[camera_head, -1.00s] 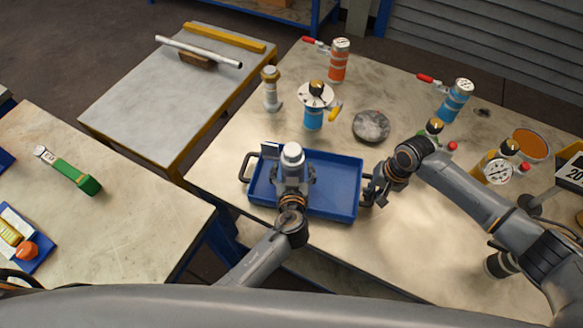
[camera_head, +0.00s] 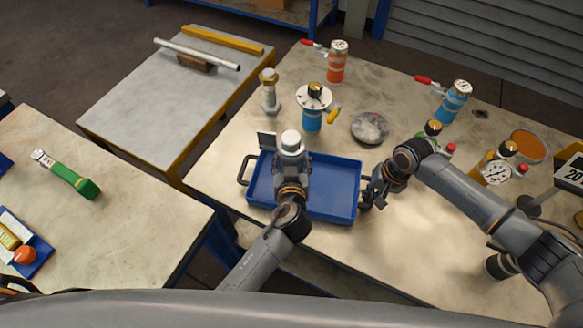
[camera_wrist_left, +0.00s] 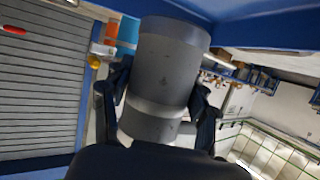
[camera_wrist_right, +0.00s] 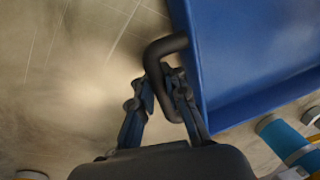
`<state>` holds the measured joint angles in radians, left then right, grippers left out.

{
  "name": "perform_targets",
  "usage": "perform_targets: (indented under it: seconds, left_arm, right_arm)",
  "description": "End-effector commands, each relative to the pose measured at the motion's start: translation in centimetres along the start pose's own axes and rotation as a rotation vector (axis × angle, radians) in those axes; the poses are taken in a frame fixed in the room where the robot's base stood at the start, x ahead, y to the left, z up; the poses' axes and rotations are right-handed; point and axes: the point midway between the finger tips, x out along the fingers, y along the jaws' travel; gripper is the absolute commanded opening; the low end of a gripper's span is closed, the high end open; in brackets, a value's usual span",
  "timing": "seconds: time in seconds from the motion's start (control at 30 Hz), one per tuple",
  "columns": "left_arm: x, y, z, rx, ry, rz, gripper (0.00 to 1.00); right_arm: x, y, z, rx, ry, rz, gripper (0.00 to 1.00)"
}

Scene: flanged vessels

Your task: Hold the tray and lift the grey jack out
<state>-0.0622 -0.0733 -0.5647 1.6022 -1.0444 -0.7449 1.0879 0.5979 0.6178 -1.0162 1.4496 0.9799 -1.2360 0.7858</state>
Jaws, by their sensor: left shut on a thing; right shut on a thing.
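The blue tray (camera_head: 335,207) lies on the right-hand workbench, with a dark handle at each short end. The grey jack (camera_head: 290,145) stands roughly upright over the left part of the tray, its pale round top highest. My left gripper (camera_head: 291,176) is shut around the jack's body; the left wrist view shows a finger on each side of the grey cylinder (camera_wrist_left: 165,70). Whether its base clears the tray floor is hidden. My right gripper (camera_head: 371,191) is shut on the tray's right handle, seen close in the right wrist view (camera_wrist_right: 157,58).
Behind the tray stand a blue vessel with a white flange (camera_head: 312,118), a bolt-like metal piece (camera_head: 269,92) and a round grey disc (camera_head: 370,128). An orange vessel (camera_head: 337,65) and a blue one (camera_head: 455,100) stand farther back. Bench front right is fairly clear.

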Motion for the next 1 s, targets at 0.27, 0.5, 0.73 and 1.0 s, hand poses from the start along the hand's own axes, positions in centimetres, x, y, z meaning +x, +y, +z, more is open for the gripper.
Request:
perform_targets:
  seconds: [0.27,0.5,0.73,1.0]
  left_arm:
    - [-1.5,0.1,-3.9,-0.002,0.005,0.001,0.0]
    - [-1.7,0.1,-4.3,0.0,0.004,0.001,0.0]
    - [-1.7,0.1,-4.3,0.0,0.004,0.001,0.0]
    - [-1.7,0.1,-4.3,0.0,0.004,0.001,0.0]
  right_arm:
    - [0.0,0.0,0.0,-0.001,0.0,0.0,0.0]
    - [0.0,0.0,0.0,0.0,0.0,0.0,0.0]
    - [0.0,0.0,0.0,0.0,0.0,0.001,0.33]
    - [0.0,0.0,0.0,0.0,0.0,0.0,0.41]
